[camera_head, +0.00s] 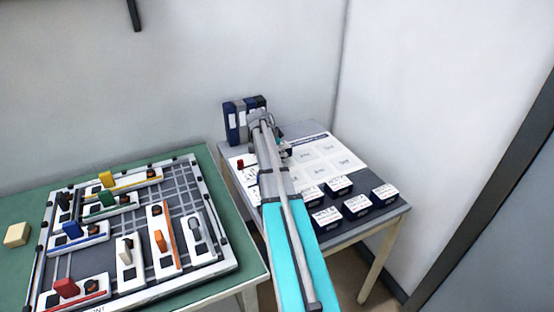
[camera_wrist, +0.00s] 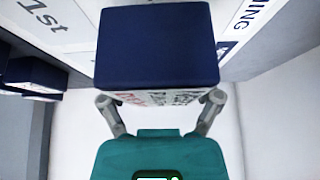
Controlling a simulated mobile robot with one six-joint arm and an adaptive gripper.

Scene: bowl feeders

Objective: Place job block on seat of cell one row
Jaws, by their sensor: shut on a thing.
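My gripper (camera_wrist: 162,101) is shut on a dark navy job block (camera_wrist: 157,45) with a white label, partly seen between the two fingers in the wrist view. A white printed sheet (camera_wrist: 75,12) with pale marked places lies beyond the block; "1st" is readable on it. In the head view the sheet (camera_head: 322,136) lies on the grey table (camera_head: 228,152), and my arm reaches over its left part. My arm hides part of the sheet, and the held block is not clear there. I cannot tell which marked place is the cell one row seat.
Several dark blocks with white labels (camera_head: 356,204) stand at the table's front right. Dark and grey binders (camera_head: 234,122) stand at its back left. A small red object (camera_head: 240,163) lies near the left edge. A green table (camera_head: 212,160) at left holds a framed board (camera_head: 190,209) with coloured pieces.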

